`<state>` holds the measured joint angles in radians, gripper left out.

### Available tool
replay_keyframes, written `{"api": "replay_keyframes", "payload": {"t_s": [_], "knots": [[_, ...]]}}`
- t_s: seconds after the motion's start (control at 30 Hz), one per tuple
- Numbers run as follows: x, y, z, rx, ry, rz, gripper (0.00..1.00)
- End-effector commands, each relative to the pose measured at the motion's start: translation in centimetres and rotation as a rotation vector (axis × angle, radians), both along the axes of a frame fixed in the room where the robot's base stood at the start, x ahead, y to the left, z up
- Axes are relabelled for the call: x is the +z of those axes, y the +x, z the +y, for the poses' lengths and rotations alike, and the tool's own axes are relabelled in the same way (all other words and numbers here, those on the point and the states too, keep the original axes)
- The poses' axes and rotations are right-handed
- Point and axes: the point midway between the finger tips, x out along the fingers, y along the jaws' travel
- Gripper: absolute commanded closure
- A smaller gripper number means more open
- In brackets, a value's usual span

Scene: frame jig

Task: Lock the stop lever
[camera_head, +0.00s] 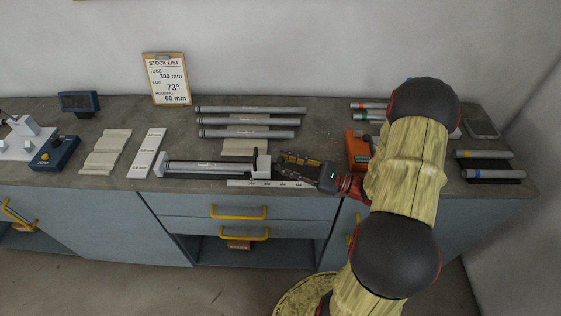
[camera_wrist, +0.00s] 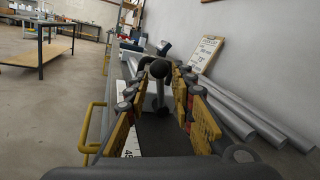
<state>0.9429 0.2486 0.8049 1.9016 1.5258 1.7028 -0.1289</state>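The stop lever shows in the wrist view as a grey stem with a dark round knob (camera_wrist: 158,69), standing between my fingers. In the head view the light stop block (camera_head: 262,162) sits at the right end of the jig, and the lever on it is too small to make out clearly. A grey tube (camera_head: 210,166) lies in the jig, left of the block. My gripper (camera_head: 282,165) is just right of the block, pointing left. In the wrist view its yellow-padded fingers (camera_wrist: 161,88) are apart, one on each side of the lever, with gaps visible.
A white scale strip (camera_head: 268,184) runs along the bench's front edge. Several grey tubes (camera_head: 248,121) lie behind the jig. An orange device (camera_head: 358,149) stands right of my gripper. A stock list board (camera_head: 166,79) leans on the wall.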

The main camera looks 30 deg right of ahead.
Motion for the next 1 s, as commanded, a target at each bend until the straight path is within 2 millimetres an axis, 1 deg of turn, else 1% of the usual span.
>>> {"api": "replay_keyframes", "payload": {"t_s": [0.03,0.2,0.4,0.5,0.7,0.93,1.0], "knots": [[-0.1,-0.7,-0.7,-0.005,0.001,0.000,0.76],[-0.6,-3.2,-2.9,-0.008,0.000,0.000,0.76],[-1.0,-5.8,-5.0,-0.004,0.001,0.000,0.76],[-1.1,-6.7,-5.7,-0.002,0.000,0.000,0.76],[-1.2,-7.5,-6.3,0.000,0.000,0.001,0.76],[-1.2,-7.5,-6.3,0.000,0.000,0.001,0.76],[-1.2,-7.5,-6.3,0.000,0.000,0.001,0.79]]}}
